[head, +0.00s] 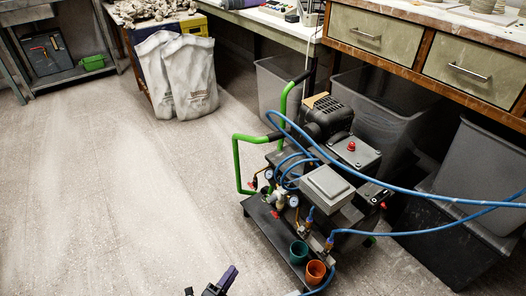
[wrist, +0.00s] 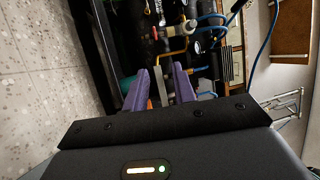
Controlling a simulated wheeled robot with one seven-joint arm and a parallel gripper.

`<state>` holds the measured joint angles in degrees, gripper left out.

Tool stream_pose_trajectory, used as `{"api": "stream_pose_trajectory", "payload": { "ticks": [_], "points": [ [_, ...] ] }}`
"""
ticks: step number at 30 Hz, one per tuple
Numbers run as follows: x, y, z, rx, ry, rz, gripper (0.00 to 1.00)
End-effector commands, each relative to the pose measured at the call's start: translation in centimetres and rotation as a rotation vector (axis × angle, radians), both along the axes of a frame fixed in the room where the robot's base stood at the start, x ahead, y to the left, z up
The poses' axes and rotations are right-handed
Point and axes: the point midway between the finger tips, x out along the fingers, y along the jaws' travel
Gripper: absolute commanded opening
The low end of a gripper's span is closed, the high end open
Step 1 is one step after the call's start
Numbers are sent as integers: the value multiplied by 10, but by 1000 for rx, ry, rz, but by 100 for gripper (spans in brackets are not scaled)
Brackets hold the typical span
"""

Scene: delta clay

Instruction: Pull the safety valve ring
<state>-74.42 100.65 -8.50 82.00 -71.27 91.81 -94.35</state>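The compressor (head: 325,185) stands on the floor with green handles, gauges, brass fittings and blue hoses. I cannot make out the safety valve ring for certain in either view. Brass fittings with small red parts sit near the gauges (head: 292,201) at the compressor's front. In the wrist view, the compressor's pipes and fittings (wrist: 178,57) appear sideways beyond my fingers. My gripper (wrist: 161,78) has two purple fingers, spread apart and empty. In the head view, only its tip (head: 212,286) shows at the bottom edge, in front of and left of the compressor, apart from it.
A green cup (head: 298,252) and an orange cup (head: 315,273) stand at the compressor's front edge. Blue hoses (head: 440,197) run off to the right. Grey bins (head: 375,110) and a drawer bench (head: 440,50) are behind. The floor at left is clear.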

Motion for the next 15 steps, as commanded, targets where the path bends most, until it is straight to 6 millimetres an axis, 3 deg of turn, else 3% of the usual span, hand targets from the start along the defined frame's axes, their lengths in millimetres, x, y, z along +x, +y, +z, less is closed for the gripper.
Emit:
{"api": "stream_pose_trajectory", "payload": {
  "ticks": [4,15],
  "points": [
    [-1,1,0,1,0,2,26],
    [15,-20,34,171,-10,-146,26]
  ]
}}
